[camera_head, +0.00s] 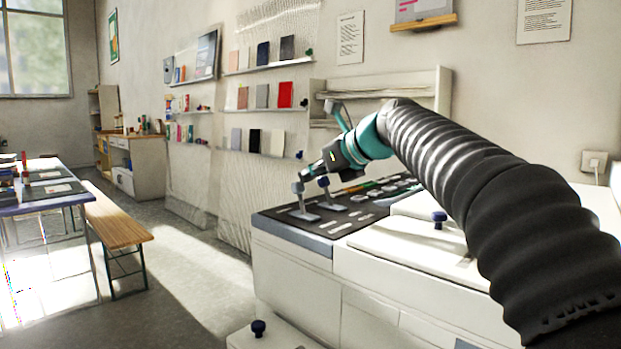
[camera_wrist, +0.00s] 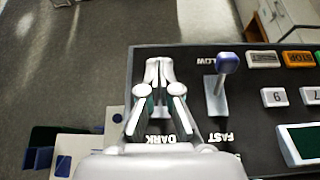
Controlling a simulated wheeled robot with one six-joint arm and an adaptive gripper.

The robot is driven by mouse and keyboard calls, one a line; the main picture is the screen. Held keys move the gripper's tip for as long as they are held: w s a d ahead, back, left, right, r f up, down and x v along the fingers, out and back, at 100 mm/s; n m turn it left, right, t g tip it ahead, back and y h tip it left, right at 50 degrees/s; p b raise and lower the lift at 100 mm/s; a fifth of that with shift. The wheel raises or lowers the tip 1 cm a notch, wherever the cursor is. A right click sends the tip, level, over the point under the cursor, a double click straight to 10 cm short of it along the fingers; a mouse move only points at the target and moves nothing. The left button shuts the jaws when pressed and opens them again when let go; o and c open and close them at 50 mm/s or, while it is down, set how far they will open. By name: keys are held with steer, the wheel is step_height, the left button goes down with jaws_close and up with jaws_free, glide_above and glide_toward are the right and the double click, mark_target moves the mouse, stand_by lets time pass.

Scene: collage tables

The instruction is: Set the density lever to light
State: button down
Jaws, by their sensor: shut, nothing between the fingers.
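The machine's dark control panel (camera_head: 345,222) carries two levers. The density lever (camera_head: 299,189) is the left one in the head view, with a greyish knob on a short stem and a pale base plate. In the wrist view the word DARK shows below my gripper; the lever and the LIGHT end are mostly hidden behind my fingers. My gripper (camera_head: 304,176) is shut and empty, pointing down-left with its tips at or just above this lever's knob. I cannot tell whether they touch. The fingers also show in the wrist view (camera_wrist: 159,70).
The blue-knobbed speed lever (camera_head: 324,184) stands close to the right, between SLOW and FAST in the wrist view (camera_wrist: 228,63). Number and coloured buttons (camera_wrist: 300,59) lie beyond it. A white lid (camera_head: 400,245) with a knob is at right. Open floor lies left of the machine.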

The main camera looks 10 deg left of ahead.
steer(key=shift+r, duration=0.35)
steer(key=s+d+r, duration=0.4)
steer(key=d+r, duration=0.3)
steer(key=r, duration=0.3)
steer(key=shift+s, duration=0.2)
steer(key=shift+d, duration=0.1)
stand_by(0.4)
